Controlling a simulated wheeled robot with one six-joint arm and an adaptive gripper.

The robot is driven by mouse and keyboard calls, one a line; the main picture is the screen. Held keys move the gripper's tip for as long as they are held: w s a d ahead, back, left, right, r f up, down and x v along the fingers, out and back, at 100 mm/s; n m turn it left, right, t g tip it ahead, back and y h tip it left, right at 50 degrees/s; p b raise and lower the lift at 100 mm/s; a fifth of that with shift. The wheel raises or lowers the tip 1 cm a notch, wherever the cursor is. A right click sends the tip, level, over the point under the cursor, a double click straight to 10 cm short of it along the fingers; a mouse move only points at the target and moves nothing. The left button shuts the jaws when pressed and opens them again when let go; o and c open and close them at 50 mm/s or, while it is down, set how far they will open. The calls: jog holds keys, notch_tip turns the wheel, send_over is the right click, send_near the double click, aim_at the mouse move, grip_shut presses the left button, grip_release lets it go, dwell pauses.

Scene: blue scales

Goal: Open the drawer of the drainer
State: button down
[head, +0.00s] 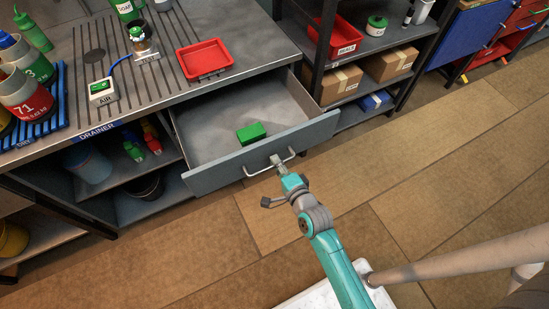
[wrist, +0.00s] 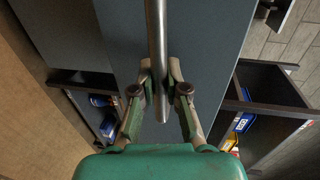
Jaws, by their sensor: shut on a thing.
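The drainer (head: 70,140) is a grey metal-topped counter at the left of the head view, with a "DRAINER" label on its front edge. Its drawer (head: 262,162) stands pulled out, with a grey-blue front panel and an open inside. A green block (head: 251,132) lies in the drawer near the front. My gripper (head: 277,163) is at the middle of the drawer front, shut on the metal bar handle (head: 254,171). In the wrist view my gripper's fingers (wrist: 161,82) close on both sides of the handle (wrist: 157,30), in front of the drawer front (wrist: 118,40).
A red tray (head: 203,58) and a small scale (head: 102,91) sit on the counter. Bottles (head: 28,95) stand at its left end. A dark shelf with boxes (head: 391,63) stands to the right of the drawer. The wooden floor (head: 420,160) on the right is clear.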

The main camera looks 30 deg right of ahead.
jog(key=c, duration=1.2)
grip_release()
jog(key=shift+s, duration=0.1)
jog(key=v, duration=1.1)
jog(key=shift+s, duration=0.4)
jog(key=shift+s, duration=0.1)
jog(key=s+r+n, duration=0.3)
jog(key=s+n, duration=0.3)
jog(key=s, duration=0.1)
jog(key=s+a+r+n, duration=0.1)
jog(key=s+r+n, duration=0.3)
jog(key=s+n, duration=0.2)
jog(key=s+a+r+n, duration=0.1)
jog(key=s+r+n, duration=0.3)
jog(key=s, duration=0.6)
jog(key=shift+r+n+g, duration=0.15)
jog(key=shift+n+g, duration=0.25)
jog(key=shift+n, duration=0.6)
